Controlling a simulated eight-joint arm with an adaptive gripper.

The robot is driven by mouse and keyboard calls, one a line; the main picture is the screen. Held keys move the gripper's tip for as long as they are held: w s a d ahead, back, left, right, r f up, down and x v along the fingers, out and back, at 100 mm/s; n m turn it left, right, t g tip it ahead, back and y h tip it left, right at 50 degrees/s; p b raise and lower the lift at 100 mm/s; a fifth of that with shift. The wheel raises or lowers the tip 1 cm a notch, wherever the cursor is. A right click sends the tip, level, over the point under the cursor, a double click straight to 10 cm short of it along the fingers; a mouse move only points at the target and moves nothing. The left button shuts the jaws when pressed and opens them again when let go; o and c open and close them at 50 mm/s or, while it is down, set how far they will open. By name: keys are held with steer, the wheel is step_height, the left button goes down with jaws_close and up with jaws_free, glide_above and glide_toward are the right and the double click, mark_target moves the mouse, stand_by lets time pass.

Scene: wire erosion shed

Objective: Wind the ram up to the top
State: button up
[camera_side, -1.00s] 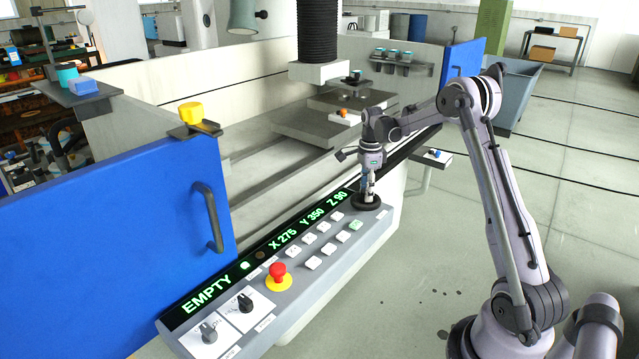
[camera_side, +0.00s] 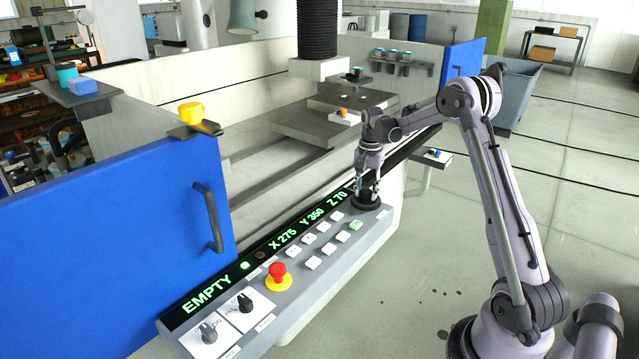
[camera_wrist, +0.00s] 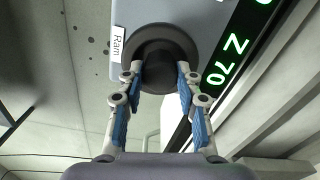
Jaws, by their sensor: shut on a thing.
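The ram is the black bellows column (camera_side: 317,28) with a pale head (camera_side: 319,69) below it, above the work tank. A round black handwheel (camera_side: 366,204) sits at the far end of the control panel. In the wrist view the wheel (camera_wrist: 158,34) lies beside a label (camera_wrist: 118,44) reading "Ram". My gripper (camera_side: 367,188) is down at the wheel. In the wrist view my gripper (camera_wrist: 160,72) has its fingers on either side of the wheel's dark middle part, shut on it. The display (camera_side: 290,240) reads EMPTY, X 275, Y 350, Z 70.
The panel carries a red stop button (camera_side: 278,271), two rotary switches (camera_side: 209,332) and several white keys (camera_side: 314,262). A blue door (camera_side: 110,235) stands at left. Metal plates (camera_side: 320,125) lie in the tank below the ram head. The floor at right is open.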

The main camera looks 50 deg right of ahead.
steer(key=n, duration=0.5)
steer(key=shift+n, duration=0.3)
steer(key=n, duration=1)
steer(key=shift+n, duration=0.4)
steer(key=n, duration=0.4)
steer(key=shift+n, duration=0.3)
steer(key=n, duration=1)
steer(key=shift+n, duration=0.4)
steer(key=n, duration=0.5)
steer(key=shift+n, duration=2.8)
